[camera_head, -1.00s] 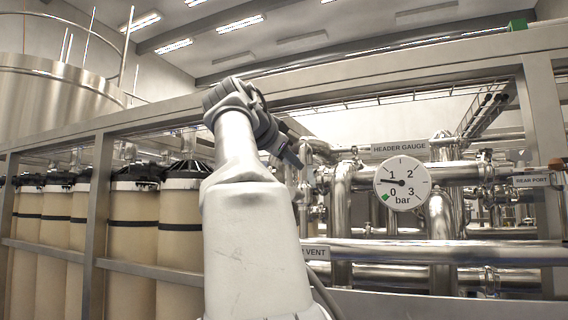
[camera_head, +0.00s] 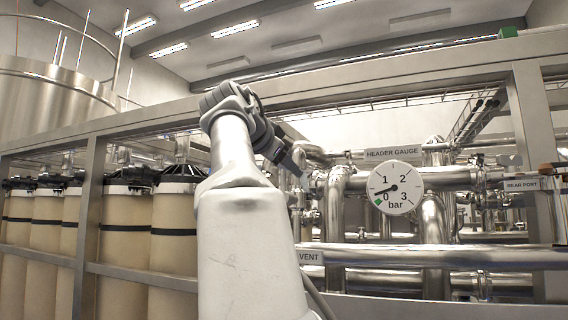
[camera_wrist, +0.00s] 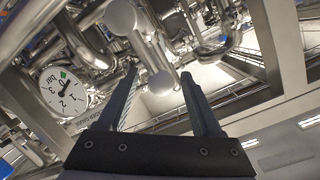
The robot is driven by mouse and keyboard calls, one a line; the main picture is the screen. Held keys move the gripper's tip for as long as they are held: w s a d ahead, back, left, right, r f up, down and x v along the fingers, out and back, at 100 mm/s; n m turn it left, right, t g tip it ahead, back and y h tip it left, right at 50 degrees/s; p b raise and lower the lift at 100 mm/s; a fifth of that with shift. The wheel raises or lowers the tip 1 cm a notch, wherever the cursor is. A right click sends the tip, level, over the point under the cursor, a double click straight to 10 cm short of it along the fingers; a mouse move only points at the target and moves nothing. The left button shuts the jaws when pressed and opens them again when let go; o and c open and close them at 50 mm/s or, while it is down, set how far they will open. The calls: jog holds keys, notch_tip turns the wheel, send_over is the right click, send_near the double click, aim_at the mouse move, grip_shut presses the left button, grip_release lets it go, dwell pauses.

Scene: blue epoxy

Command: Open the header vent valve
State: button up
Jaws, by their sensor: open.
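My gripper (camera_wrist: 158,72) is open in the wrist view, its two dark fingers spread apart. A shiny metal bar with rounded ends (camera_wrist: 145,45) runs between and beyond the fingertips; I cannot tell whether it is the vent valve's handle or whether the fingers touch it. In the head view my gripper (camera_head: 292,160) is partly hidden by my arm, near the pipes left of the gauge. A sign ending in "VENT" (camera_head: 310,257) is partly covered by my arm. The round header gauge (camera_head: 396,188) has its needle between 0 and 1, near the green mark.
A "HEADER GAUGE" sign (camera_head: 393,153) sits above the gauge and a "REAR PORT" sign (camera_head: 521,185) at the right. Large steel pipes (camera_head: 450,256) and a metal frame (camera_head: 530,150) crowd the area. Tan cylinders (camera_head: 125,235) stand at the left.

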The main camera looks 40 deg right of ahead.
jog(key=b+v, duration=0.2)
jog(key=v, duration=1.5)
jog(key=shift+a, duration=0.2)
jog(key=shift+r, duration=0.1)
